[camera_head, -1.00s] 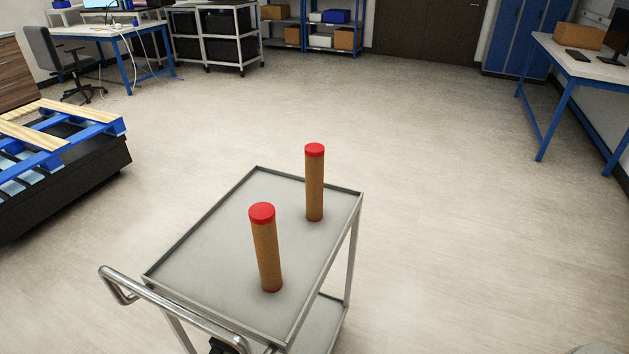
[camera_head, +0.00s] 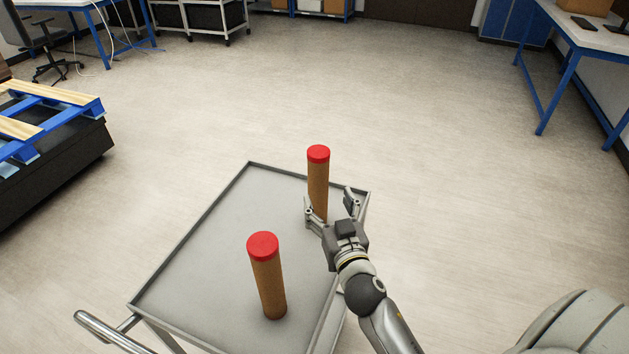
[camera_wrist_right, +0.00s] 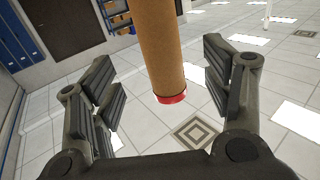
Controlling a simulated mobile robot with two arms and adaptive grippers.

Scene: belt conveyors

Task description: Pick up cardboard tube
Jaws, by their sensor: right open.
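Two brown cardboard tubes with red caps stand upright on the grey cart's top tray (camera_head: 200,262). The far tube (camera_head: 318,180) is near the tray's far right corner, and the near tube (camera_head: 268,280) is closer to the front. My right gripper (camera_head: 330,205) is open at the far tube. In the right wrist view the open fingers (camera_wrist_right: 165,95) are on either side of a tube (camera_wrist_right: 160,45), with gaps visible beside it. That view shows the tube's red end (camera_wrist_right: 171,97). The far tube's lower part is partly hidden by a finger. My left gripper is not in view.
The cart's metal handle (camera_head: 100,332) is at the lower left. A black base with a blue and wood pallet (camera_head: 45,125) stands at the left. A blue-legged table (camera_head: 575,60) is at the right. The floor beyond the cart is clear.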

